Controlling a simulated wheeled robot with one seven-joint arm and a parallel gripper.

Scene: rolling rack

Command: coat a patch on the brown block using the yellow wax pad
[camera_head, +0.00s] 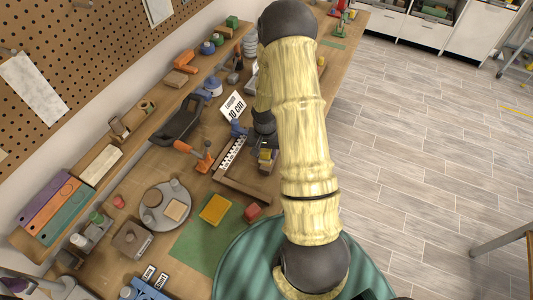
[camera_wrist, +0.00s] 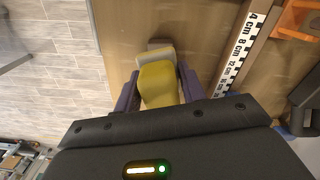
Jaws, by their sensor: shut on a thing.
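My gripper (camera_wrist: 152,92) is shut on the yellow wax pad (camera_wrist: 160,84), which sits between its two purple fingers in the wrist view. A pale grey piece (camera_wrist: 155,57) is at the pad's far end. A brownish block (camera_wrist: 158,44) shows just beyond it, mostly hidden; I cannot tell whether the pad touches it. In the head view my gripper (camera_head: 266,158) is low over the bench beside the ruler, with the yellow pad (camera_head: 265,155) partly hidden by the arm.
A black-and-white ruler (camera_head: 232,153) lies left of my gripper, with a wooden strip (camera_head: 241,191) below. An orange-handled tool (camera_head: 197,154) lies further left. Floor is open right.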

